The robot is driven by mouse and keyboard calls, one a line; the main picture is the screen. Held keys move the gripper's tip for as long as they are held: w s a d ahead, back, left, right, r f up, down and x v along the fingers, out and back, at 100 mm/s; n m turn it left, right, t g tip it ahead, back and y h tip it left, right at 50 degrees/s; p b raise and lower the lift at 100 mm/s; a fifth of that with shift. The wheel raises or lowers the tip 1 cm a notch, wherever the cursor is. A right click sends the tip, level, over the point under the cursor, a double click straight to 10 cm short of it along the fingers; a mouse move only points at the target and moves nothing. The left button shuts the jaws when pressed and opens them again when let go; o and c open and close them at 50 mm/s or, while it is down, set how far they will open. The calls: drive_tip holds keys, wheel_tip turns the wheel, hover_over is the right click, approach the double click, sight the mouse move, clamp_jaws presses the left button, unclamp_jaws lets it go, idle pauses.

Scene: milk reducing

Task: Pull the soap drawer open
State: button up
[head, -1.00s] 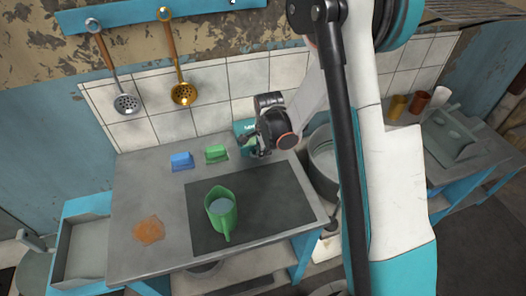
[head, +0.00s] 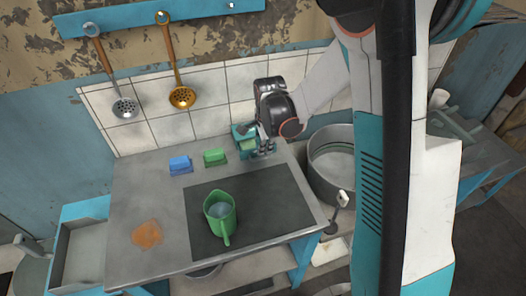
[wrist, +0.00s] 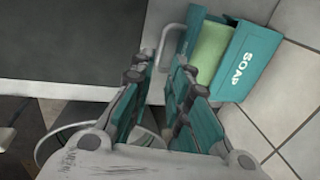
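The teal soap box (wrist: 240,62), lettered SOAP, shows at the upper right of the wrist view, with a pale green bar (wrist: 210,45) inside. A grey bent handle (wrist: 162,40) sticks out on its left side. My gripper (wrist: 162,72) has its two teal fingers apart, with the handle's near end in line with the gap between them. I cannot tell whether they touch it. In the head view the box (head: 243,134) stands at the back of the counter against the tiles, and my gripper (head: 263,150) is just right of it, partly hiding it.
A blue block (head: 180,165) and a green block (head: 214,157) lie left of the box. A green jug (head: 220,212) stands on the dark mat (head: 265,205). A large metal pot (head: 330,165) is close on the right.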

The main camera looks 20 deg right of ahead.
drive_tip(key=shift+s+r, duration=0.2)
drive_tip(key=shift+r, duration=0.65)
drive_tip(key=shift+s+r, duration=0.2)
drive_tip(key=shift+r, duration=0.65)
drive_tip(key=shift+s+r, duration=0.2)
drive_tip(key=shift+r, duration=0.65)
